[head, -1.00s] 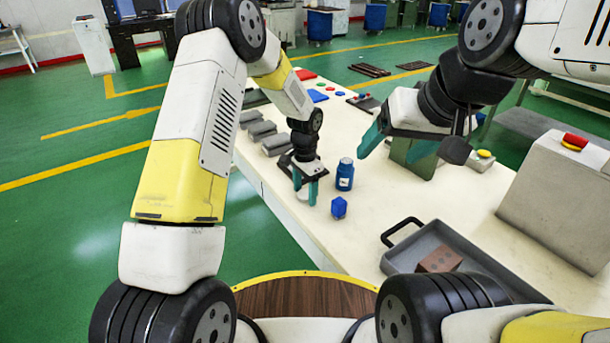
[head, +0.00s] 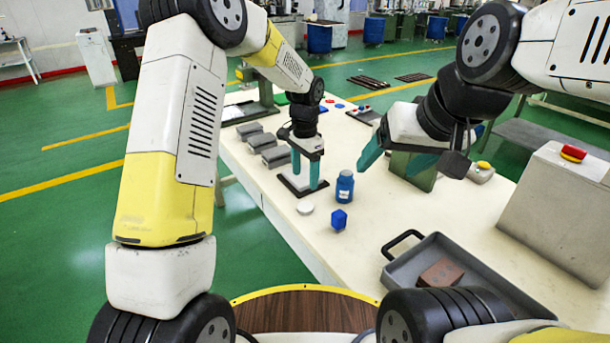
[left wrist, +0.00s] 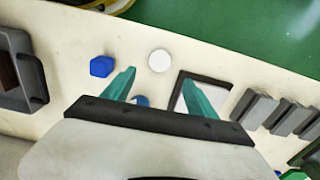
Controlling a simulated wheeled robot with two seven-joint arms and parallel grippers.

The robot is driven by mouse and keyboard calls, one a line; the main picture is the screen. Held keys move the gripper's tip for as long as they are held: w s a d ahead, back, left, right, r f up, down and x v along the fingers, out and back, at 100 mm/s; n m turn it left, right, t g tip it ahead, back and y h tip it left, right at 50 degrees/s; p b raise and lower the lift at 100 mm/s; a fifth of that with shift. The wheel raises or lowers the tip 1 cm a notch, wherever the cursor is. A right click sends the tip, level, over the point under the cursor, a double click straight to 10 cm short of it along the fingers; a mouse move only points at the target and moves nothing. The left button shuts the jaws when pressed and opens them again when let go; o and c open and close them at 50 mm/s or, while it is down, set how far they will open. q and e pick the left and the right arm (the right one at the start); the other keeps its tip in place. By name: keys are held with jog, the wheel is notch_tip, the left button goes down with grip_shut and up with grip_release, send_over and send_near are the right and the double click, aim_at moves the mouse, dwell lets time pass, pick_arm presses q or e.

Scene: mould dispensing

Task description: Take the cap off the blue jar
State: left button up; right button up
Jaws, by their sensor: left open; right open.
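The blue jar (head: 344,188) stands upright on the table. In the left wrist view only part of the jar (left wrist: 142,101) shows, behind my gripper body. A flat white disc (head: 305,208), which looks like a cap, lies on the table left of the jar; it shows whole in the left wrist view (left wrist: 159,61). My left gripper (head: 305,176) is open and empty, above the table behind the disc and left of the jar. My right gripper (head: 387,170) is open and empty, to the right of the jar and apart from it.
A blue block (head: 339,220) stands in front of the jar. A dark-edged white pad (left wrist: 205,79) lies beside the disc. Several grey blocks (head: 276,156) line the left edge. A grey tray (head: 398,270) with a brown block (head: 440,273) is at the front right.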

pick_arm(q)
jog(key=s+a+r+n+t, duration=0.1)
jog(key=s+a+r, duration=0.2)
jog(key=r, duration=0.2)
jog(key=s+a+r+n+t+h, duration=0.1)
jog(key=s+a+r+n, duration=0.15)
jog(key=r, duration=0.35)
jog(key=s+a+r+n, duration=0.1)
jog(key=s+a+r, duration=0.2)
jog(key=s+r, duration=0.15)
jog(key=s+a+r+n+t, duration=0.2)
jog(key=s+n, duration=0.1)
jog(key=s, duration=0.5)
jog(key=s+a+r+n+t+h, duration=0.1)
jog(key=s+a+r+n+t, duration=0.1)
jog(key=s, duration=0.7)
jog(key=shift+a+r+n, duration=0.45)
jog(key=shift+a+r, duration=0.35)
